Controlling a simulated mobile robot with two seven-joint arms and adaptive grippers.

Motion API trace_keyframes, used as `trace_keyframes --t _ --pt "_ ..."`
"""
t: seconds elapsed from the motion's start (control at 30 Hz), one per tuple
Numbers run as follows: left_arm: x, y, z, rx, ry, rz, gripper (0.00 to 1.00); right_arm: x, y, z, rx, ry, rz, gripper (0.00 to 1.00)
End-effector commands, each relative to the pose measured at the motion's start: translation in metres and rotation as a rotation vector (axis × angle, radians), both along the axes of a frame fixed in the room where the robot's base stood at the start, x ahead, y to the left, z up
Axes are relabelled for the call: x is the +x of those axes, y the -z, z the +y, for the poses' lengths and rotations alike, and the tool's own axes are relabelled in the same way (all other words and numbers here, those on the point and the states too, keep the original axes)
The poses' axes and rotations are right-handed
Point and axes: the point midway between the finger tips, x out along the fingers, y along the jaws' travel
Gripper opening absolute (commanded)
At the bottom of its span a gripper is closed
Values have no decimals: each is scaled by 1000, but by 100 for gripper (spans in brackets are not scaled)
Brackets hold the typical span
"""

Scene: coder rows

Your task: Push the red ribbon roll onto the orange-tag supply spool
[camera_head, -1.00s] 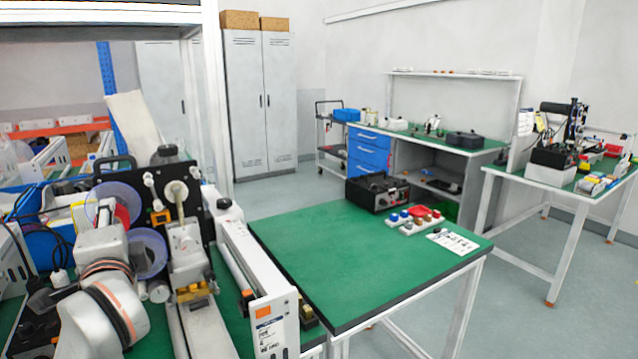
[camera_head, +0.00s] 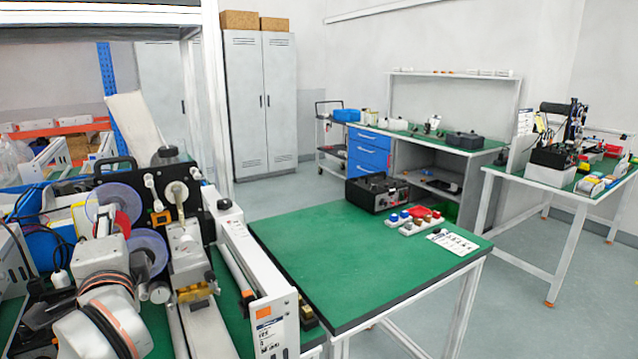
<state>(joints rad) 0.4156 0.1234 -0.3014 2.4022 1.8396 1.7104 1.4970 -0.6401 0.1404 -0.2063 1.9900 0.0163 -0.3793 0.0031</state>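The red ribbon roll (camera_head: 122,222) shows as a small red patch beside a pale translucent disc (camera_head: 118,198), partly hidden, on the machine at left. Another disc (camera_head: 148,250) sits just below it. A dark-faced spool with a pale core (camera_head: 176,192) is to the right, with a small orange spot (camera_head: 158,204) beside it; I cannot tell for certain that it is the orange-tag supply spool. My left arm comes in from the lower left, its end close to the discs. I cannot make out its fingers. My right gripper is not seen.
A long white rail with an orange-labelled end plate (camera_head: 272,328) runs right of the machine. The green table (camera_head: 340,265) is mostly clear, with a black case (camera_head: 377,192) and small coloured blocks (camera_head: 412,222) at its back right.

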Motion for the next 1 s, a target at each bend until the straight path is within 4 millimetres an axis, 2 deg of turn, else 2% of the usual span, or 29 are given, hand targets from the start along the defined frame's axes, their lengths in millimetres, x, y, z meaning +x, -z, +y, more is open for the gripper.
trace_keyframes --t 0.43,1.0 --pt "0 0 0 0 -1 0 18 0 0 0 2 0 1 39" --pt "30 -4 18 132 -1 78 18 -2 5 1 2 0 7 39"
